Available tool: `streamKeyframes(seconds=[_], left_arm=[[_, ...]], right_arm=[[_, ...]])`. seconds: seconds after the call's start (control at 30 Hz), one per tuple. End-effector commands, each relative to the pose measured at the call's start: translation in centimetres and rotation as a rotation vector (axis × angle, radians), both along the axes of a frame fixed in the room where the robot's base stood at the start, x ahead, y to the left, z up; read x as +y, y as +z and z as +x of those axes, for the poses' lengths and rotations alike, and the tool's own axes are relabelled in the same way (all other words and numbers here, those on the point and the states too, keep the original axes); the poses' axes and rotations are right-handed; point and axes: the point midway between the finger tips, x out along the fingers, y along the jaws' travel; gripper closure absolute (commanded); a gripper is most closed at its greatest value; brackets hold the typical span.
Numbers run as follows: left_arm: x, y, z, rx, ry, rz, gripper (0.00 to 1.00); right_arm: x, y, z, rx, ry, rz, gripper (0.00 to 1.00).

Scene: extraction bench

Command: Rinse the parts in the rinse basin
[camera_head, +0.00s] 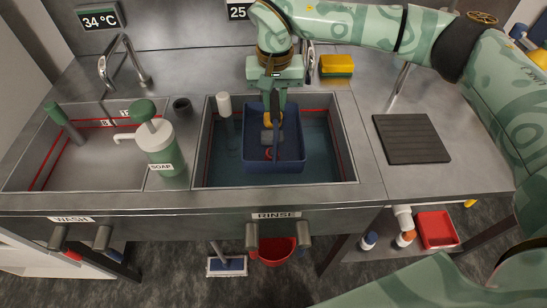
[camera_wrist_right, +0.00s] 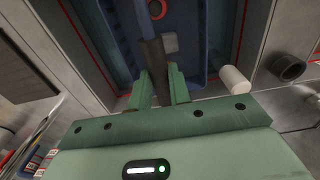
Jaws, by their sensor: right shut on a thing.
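The rinse basin (camera_head: 345,150), labelled RINSE, holds bluish water inside a red line. A blue basket (camera_head: 293,155) sits within the basin; I cannot tell how deep it is in the water. A dark bar handle (camera_head: 275,135) spans the basket. My right gripper (camera_head: 277,98) is above the basket's far part, shut on this handle, which also shows between its fingers in the right wrist view (camera_wrist_right: 152,62). Parts lie in the basket: a grey block (camera_wrist_right: 170,42), a red ring (camera_wrist_right: 155,9) and a yellow piece (camera_head: 267,119), partly hidden by the handle. My left gripper is not in view.
The wash basin (camera_head: 90,165) is at left, with a soap bottle (camera_head: 160,148) between the basins. A white-capped post (camera_head: 224,105) stands at the rinse basin's back left corner. A dark ribbed mat (camera_head: 411,138) lies on the right counter, near a yellow sponge (camera_head: 337,65).

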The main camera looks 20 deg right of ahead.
Motion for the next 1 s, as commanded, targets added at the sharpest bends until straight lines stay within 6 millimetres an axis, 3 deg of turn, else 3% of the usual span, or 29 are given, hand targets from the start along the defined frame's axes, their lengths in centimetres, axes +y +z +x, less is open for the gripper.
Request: streamKeyframes(seconds=[0.03, 0.7, 1.0], left_arm=[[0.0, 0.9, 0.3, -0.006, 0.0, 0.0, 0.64], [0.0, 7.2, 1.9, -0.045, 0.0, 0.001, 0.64], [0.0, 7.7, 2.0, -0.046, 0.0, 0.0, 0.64]], right_arm=[[0.0, 1.3, 0.0, -0.005, 0.0, 0.001, 1.0], [0.0, 9.1, 0.0, -0.003, 0.0, 0.0, 1.0], [0.0, 9.6, 0.0, 0.0, 0.001, 0.0, 1.0]])
